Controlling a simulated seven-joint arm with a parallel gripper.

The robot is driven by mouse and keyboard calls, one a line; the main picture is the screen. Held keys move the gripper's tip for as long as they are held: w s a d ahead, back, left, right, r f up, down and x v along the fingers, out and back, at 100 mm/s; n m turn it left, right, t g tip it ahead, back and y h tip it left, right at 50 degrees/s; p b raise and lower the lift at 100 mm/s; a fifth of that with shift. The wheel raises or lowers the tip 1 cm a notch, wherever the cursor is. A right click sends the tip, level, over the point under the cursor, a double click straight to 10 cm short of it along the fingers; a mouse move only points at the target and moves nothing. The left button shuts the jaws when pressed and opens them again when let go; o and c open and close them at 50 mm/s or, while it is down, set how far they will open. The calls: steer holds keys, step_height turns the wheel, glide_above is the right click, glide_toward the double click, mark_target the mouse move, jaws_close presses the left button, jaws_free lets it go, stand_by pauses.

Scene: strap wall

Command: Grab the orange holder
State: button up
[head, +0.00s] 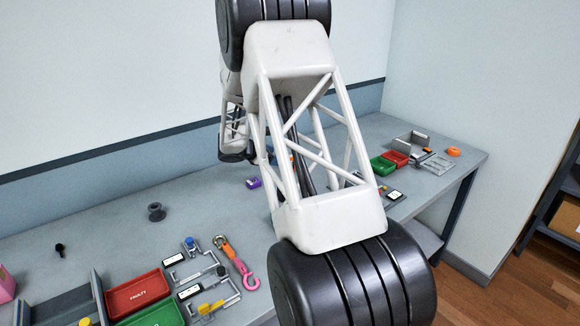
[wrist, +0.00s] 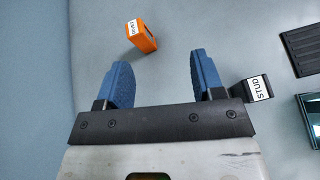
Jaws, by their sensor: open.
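The orange holder (wrist: 141,37) is a small block with a white label on one side, sitting tilted in the picture on the grey surface in the wrist view. The label is too small to read surely. My gripper (wrist: 161,62) has two blue fingertips spread apart with nothing between them. The holder is beyond the fingertips, nearer the left finger, and apart from both.
A black block labelled STUD (wrist: 257,87) stands close to the right finger. Dark trays (wrist: 301,50) lie further right.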

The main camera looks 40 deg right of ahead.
steer(key=w+d+f, duration=0.1)
steer(key=f, duration=0.1)
steer(key=w+d+f+n, duration=0.1)
steer(key=w+d+f, duration=0.1)
steer(key=w+d+f+n+h, duration=0.1)
steer(key=shift+w+d+f, duration=0.15)
steer(key=shift+d+f, duration=0.25)
steer(key=shift+x, duration=1.3)
steer(key=shift+x, duration=2.55)
steer(key=shift+w+d+r, duration=0.1)
